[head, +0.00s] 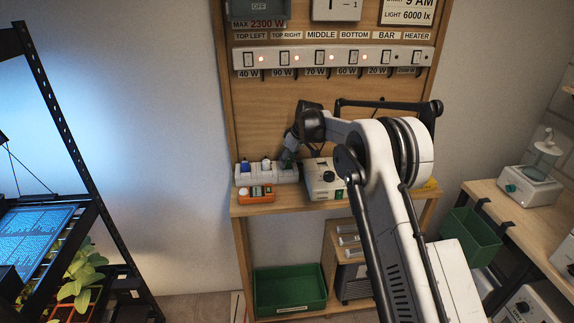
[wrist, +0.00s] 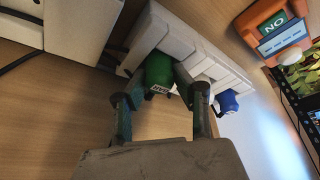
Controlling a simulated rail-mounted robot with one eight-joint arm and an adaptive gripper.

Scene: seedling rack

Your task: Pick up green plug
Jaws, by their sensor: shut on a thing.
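The green plug (wrist: 159,73) sits between the two fingers of my gripper (wrist: 160,97) in the wrist view, and the fingers are shut on it. It is at the white power strip (wrist: 205,62); I cannot tell whether its pins are still in a socket. In the head view, my gripper (head: 288,158) reaches down to the right end of the white power strip (head: 250,181) on the wooden shelf. The green plug is mostly hidden there by the gripper.
A blue plug (head: 245,168) and a white plug (head: 266,163) stand in the same strip. An orange device (head: 257,193) lies in front of it. A white box (head: 324,180) stands close on the right. A switch panel (head: 330,58) is on the board above.

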